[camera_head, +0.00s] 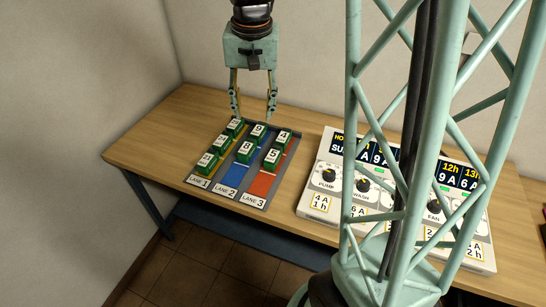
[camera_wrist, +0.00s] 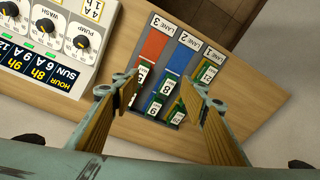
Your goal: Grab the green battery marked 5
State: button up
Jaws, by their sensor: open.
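Several green batteries with white number labels stand in the three-lane tray (camera_head: 228,192). The front battery in red lane 3 (camera_head: 272,157) seems to read 5, though the digit is small; behind it stands one marked 4 (camera_head: 283,137). In the wrist view the front lane 3 battery (camera_wrist: 141,73) is beside the left finger, its label partly hidden. My gripper (camera_head: 253,117) is open and empty, pointing down above the back of the tray. In the wrist view, batteries show between its fingers (camera_wrist: 158,80).
Blue lane 2 and lane 1 hold other green batteries close by. A white control panel (camera_head: 315,210) with knobs and displays stands right of the tray. The wooden table (camera_head: 160,140) is clear left of the tray. Walls stand behind and to the left.

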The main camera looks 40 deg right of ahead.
jog(key=w+d+f+m+p, duration=0.2)
jog(key=w+d+f, duration=0.2)
jog(key=d+f, duration=0.3)
jog(key=m+g+p, duration=0.1)
jog(key=m+p, duration=0.1)
send_over(274, 154)
notch_tip(274, 154, down, 7)
jog(key=shift+w+f, duration=0.35)
jog(key=shift+f, duration=0.45)
jog(key=shift+f, duration=0.15)
jog(key=shift+f+p, duration=0.3)
jog(key=shift+f, duration=3.85)
jog(key=shift+f, duration=0.1)
jog(key=shift+s+f, duration=0.2)
jog(key=shift+f, duration=1)
jog(key=shift+f+p, duration=0.4)
jog(key=shift+f, duration=0.9)
